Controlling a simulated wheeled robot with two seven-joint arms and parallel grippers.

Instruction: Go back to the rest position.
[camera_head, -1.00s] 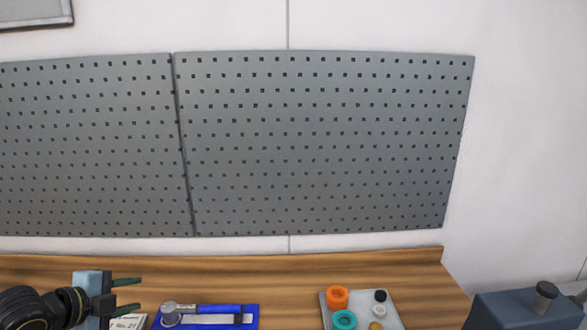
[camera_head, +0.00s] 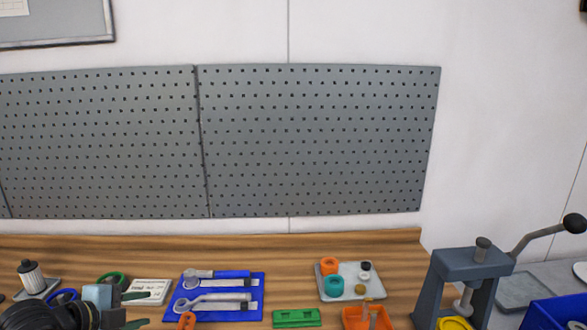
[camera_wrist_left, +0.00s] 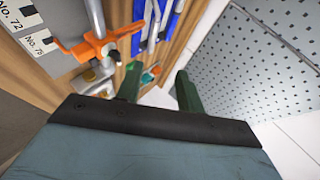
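My left gripper (camera_head: 136,310) is low at the left of the head view, above the wooden bench (camera_head: 330,243). Its two dark green fingers are apart, with a gap between them. In the left wrist view the same fingers (camera_wrist_left: 158,88) stand apart and I see nothing held between them. The blue-grey gripper body fills the bottom of that view. My right gripper is in neither view.
A blue tray (camera_head: 262,300) with wrenches lies right of my left gripper. A grey tray (camera_head: 350,268) holds coloured caps. Green and orange holders (camera_head: 296,318) stand in front. A lever press (camera_head: 470,262) stands at the right. A pegboard (camera_head: 315,140) covers the wall.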

